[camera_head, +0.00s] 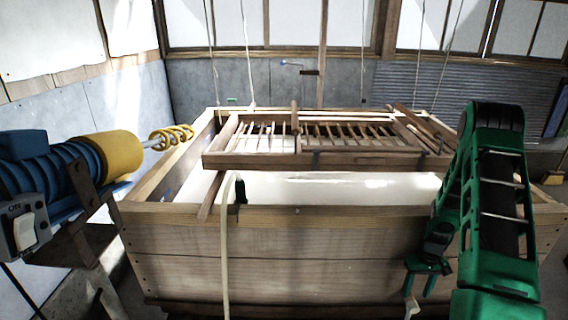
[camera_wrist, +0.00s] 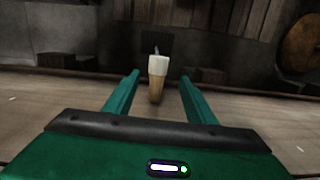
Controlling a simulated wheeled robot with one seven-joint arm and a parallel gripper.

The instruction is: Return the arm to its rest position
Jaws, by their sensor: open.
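My green arm hangs down at the right of the head view, in front of the wooden vat. My gripper (camera_head: 422,285) is low by the vat's front wall, its fingers pointing down. In the wrist view my gripper (camera_wrist: 160,85) shows two green fingers spread apart with nothing held between them. A small object with a pale top and tan lower part (camera_wrist: 157,78) shows beyond and between the fingertips; I cannot tell whether it is near them or farther off.
The large wooden vat (camera_head: 300,240) holds pale liquid, with a slatted wooden mould (camera_head: 310,160) hanging on cords above it. A blue and yellow machine with a coil (camera_head: 90,165) stands at the left. A pale hose (camera_head: 225,250) drapes over the vat's front.

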